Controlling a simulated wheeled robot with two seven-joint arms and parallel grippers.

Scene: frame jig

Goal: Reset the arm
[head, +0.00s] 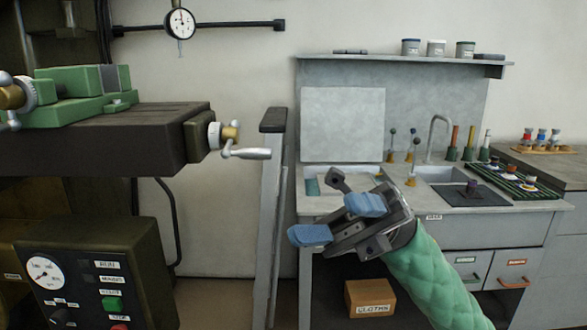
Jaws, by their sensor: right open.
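My right gripper (338,218) is in the middle of the head view, with blue pads on its fingers and a green quilted sleeve on its arm. Its fingers are apart and nothing is between them. It is in front of the grey sink bench (460,222) and hides part of the bench's front edge and left basin. My left gripper does not show in this view.
A dark machine table (100,140) with a green vise (75,92) and a crank handle (245,153) stands at left. A control panel (85,285) is below it. A grey upright post (270,200) stands between machine and bench. A cardboard box (368,298) sits under the bench.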

